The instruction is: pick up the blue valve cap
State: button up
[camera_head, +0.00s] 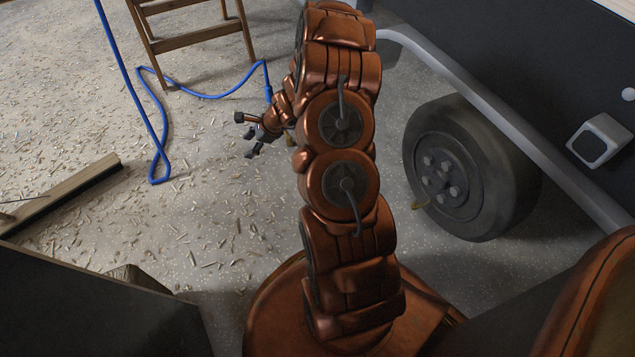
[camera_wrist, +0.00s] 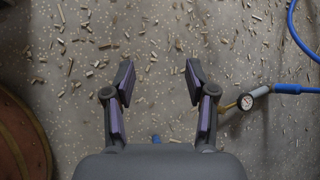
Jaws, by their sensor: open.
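My gripper (camera_head: 245,136) is left of my arm in the head view, above the chip-strewn floor. In the wrist view my gripper (camera_wrist: 158,77) is open, with nothing between its fingertips. A small blue piece (camera_wrist: 156,139) shows between the finger bases, just beyond the palm edge. It may be the blue valve cap, but it is too small and partly hidden to be sure. I cannot make out the cap in the head view, where my arm hides part of the floor.
A blue hose (camera_head: 160,130) lies on the floor and shows in the wrist view (camera_wrist: 298,40) with a round gauge (camera_wrist: 246,102) right of the fingers. A wheel (camera_head: 470,168) stands under a grey frame tube (camera_head: 500,120) at right. A wooden stepladder (camera_head: 150,45) stands behind.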

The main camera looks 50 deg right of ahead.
jog(key=s+d+f+m+g+h, duration=0.1)
jog(key=s+d+f+m, duration=0.3)
jog(key=d+f, duration=0.25)
jog(key=s+d+f+m+h, duration=0.2)
jog(key=s+d+f+m, duration=0.1)
jog(key=s+d+f, duration=0.4)
jog(key=s+d+f+m+g+h, duration=0.1)
jog(key=s+d+f+m, duration=0.1)
jog(key=d+f+m, duration=0.5)
jog(key=shift+w+a+f+n+b, duration=0.25)
jog(key=shift+w+f+n+b, duration=0.3)
jog(key=shift+f, duration=0.8)
jog(key=shift+w+a+f+n+b, duration=0.2)
jog(key=shift+w+f+n+b, duration=0.4)
jog(key=shift+f, duration=0.7)
jog(key=shift+w+a+f+n+b, duration=0.35)
jog(key=shift+f+n+b, duration=0.3)
jog(key=shift+f, duration=0.7)
jog(key=shift+d, duration=0.1)
jog(key=c, duration=0.9)
